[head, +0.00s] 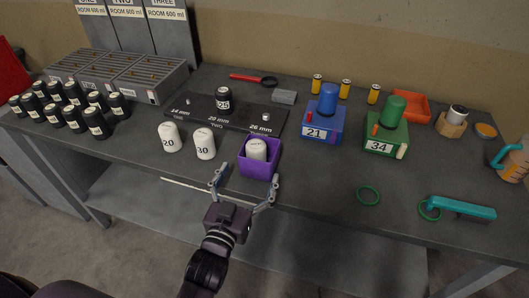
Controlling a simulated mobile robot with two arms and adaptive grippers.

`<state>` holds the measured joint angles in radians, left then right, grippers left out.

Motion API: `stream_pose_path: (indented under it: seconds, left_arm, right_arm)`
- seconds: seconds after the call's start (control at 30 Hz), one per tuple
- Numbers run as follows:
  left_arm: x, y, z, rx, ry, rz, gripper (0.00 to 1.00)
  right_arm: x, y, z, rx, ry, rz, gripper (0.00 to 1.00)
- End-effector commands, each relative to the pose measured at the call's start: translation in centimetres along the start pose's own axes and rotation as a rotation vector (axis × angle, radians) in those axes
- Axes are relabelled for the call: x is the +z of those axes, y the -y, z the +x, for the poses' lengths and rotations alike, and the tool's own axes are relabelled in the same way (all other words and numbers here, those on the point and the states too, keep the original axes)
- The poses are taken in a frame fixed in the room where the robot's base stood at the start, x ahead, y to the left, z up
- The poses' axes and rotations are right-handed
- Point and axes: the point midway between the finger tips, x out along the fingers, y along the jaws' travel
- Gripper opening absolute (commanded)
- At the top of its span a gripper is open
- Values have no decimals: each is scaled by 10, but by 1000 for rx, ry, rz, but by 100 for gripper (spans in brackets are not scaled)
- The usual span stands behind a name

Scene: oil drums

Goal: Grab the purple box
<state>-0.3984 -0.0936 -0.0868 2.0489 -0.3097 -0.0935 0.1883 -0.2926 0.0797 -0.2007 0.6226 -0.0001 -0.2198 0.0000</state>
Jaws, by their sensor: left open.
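The purple box (258,170) is a small open-topped box near the front edge of the table, with a white labelled bottle (257,150) standing in it. My left gripper (245,178) reaches up from the bottom of the picture. Its two fingers are spread, one near the box's left side and one near its right front. I cannot tell whether either finger touches the box. My right gripper is not in view.
White bottles marked 20 (170,138) and 30 (205,144) stand left of the box. A black board (188,106) with a dark 25 bottle (223,98) lies behind. A blue device (322,122) and a green device (386,134) stand to the right. A green ring (368,188) lies in front of them.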

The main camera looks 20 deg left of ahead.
Motion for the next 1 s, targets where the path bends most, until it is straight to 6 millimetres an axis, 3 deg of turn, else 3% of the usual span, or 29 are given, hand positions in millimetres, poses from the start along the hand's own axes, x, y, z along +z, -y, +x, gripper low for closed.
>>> stream_pose_path:
  seconds: [0.23,0.53,0.73,1.0]
  left_arm:
    - [-5,0,16,-2,-7,-1,90]
    - [-7,-2,48,-2,-7,-1,90]
    - [-6,-3,72,-2,-7,-1,90]
    - [-4,-3,78,-1,-6,-1,90]
  right_arm:
    - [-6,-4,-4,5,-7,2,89]
    - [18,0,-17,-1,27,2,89]
    - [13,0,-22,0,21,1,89]
    - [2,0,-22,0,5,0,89]
